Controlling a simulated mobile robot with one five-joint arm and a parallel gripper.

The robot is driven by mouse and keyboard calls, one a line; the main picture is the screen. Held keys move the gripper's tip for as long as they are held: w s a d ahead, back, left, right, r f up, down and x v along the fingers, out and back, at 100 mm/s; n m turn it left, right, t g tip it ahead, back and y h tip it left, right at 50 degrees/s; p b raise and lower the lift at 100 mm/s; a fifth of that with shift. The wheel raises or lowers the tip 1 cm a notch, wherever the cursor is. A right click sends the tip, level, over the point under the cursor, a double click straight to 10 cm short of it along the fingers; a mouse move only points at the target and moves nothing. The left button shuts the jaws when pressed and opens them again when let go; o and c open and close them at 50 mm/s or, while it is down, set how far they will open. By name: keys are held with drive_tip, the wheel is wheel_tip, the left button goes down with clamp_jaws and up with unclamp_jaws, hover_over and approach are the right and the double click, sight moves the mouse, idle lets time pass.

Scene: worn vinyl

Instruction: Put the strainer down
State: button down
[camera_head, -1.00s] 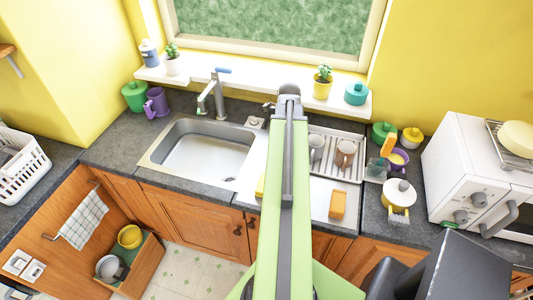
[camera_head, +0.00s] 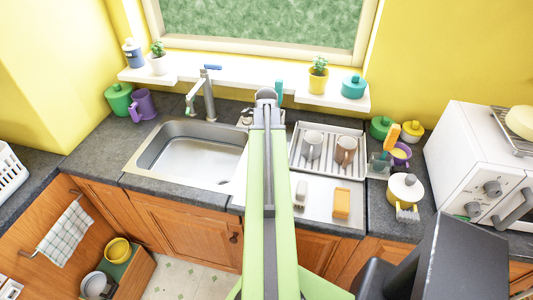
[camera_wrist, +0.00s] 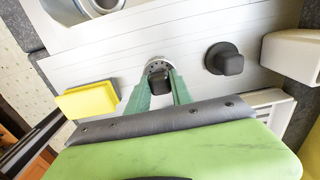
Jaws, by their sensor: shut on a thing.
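The strainer (camera_wrist: 156,66) shows in the wrist view as a small metal disc with holes in its rim and a dark knob. My gripper (camera_wrist: 161,77) is shut on its knob, with a green finger on either side. The strainer is over the pale ridged drainboard (camera_wrist: 120,58); I cannot tell whether it touches it. In the head view, my own arm hides the strainer and the fingers. The sink (camera_head: 190,152) lies left of my arm there.
In the wrist view, a yellow sponge (camera_wrist: 88,100) lies left of my gripper, a dark stopper-like piece (camera_wrist: 224,58) right, and a white block (camera_wrist: 293,54) farther right. In the head view, a rack with mugs (camera_head: 328,172) and an orange block (camera_head: 341,204) stand right of my arm.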

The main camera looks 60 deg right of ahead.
drive_tip(key=shift+f, duration=0.25)
drive_tip(key=c, duration=1.1)
unclamp_jaws()
drive_tip(key=shift+r, duration=0.1)
drive_tip(key=shift+c, duration=0.2)
drive_tip(key=shift+r, duration=0.1)
wheel_tip(320, 180, up, 12)
drive_tip(key=p, duration=1.2)
